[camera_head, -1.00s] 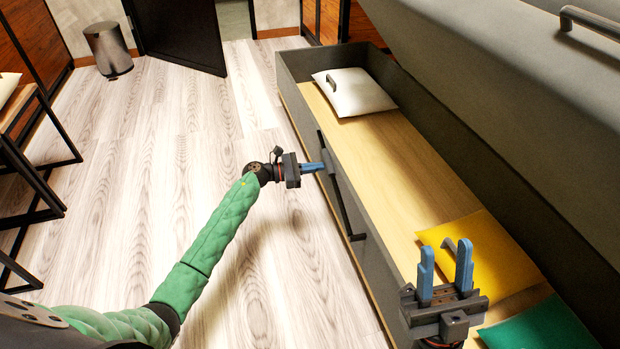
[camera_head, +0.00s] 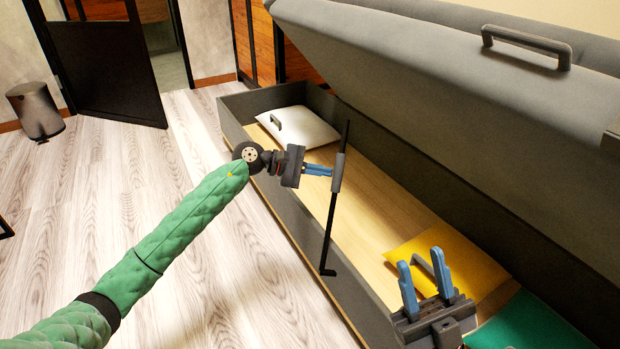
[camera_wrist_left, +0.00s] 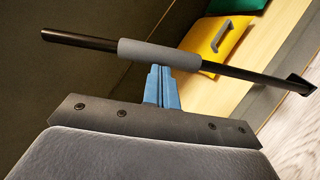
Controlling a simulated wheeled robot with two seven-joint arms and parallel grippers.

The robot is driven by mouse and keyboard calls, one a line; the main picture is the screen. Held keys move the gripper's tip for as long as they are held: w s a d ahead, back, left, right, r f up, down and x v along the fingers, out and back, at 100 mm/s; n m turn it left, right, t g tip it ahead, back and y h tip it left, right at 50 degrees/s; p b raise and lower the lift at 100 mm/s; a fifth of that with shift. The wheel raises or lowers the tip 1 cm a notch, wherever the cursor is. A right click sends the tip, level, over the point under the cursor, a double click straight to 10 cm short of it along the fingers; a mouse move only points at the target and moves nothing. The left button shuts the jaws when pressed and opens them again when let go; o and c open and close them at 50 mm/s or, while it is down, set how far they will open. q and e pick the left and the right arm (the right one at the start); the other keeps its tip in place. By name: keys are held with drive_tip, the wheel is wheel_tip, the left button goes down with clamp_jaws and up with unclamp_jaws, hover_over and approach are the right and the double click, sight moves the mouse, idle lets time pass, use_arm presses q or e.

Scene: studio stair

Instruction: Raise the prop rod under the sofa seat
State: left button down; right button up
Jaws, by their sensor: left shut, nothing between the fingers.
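The black prop rod (camera_head: 331,225) has a grey sleeve (camera_head: 337,174) on its upper half and stands steeply at the sofa box's front wall, its top end free below the seat. The grey sofa seat (camera_head: 440,110) is tilted up over the open storage box. My left gripper (camera_head: 331,172) is shut with its blue fingertips at the sleeve. In the left wrist view the shut fingers (camera_wrist_left: 161,70) meet the sleeve (camera_wrist_left: 158,53), with nothing visible between them. My right gripper (camera_head: 421,254) is open and empty over the box's near end.
The box holds a white cushion (camera_head: 300,126), a yellow cushion (camera_head: 475,266) and a green cushion (camera_head: 530,325). A handle (camera_head: 525,42) is on the raised seat. A bin (camera_head: 36,110) and a dark door (camera_head: 105,70) are far left. The floor left of the box is clear.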

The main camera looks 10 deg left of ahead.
use_arm(q)
drive_tip(key=s+d+r+m+g+y, duration=0.1)
drive_tip(key=s+d+r+m+y, duration=0.1)
drive_tip(key=s+d+m, duration=0.3)
drive_tip(key=shift+s+d+r+m+g, duration=0.3)
drive_tip(key=shift+s+d+r, duration=0.35)
drive_tip(key=shift+s+d, duration=1.15)
drive_tip(key=shift+w+d, duration=0.25)
drive_tip(key=shift+w, duration=0.05)
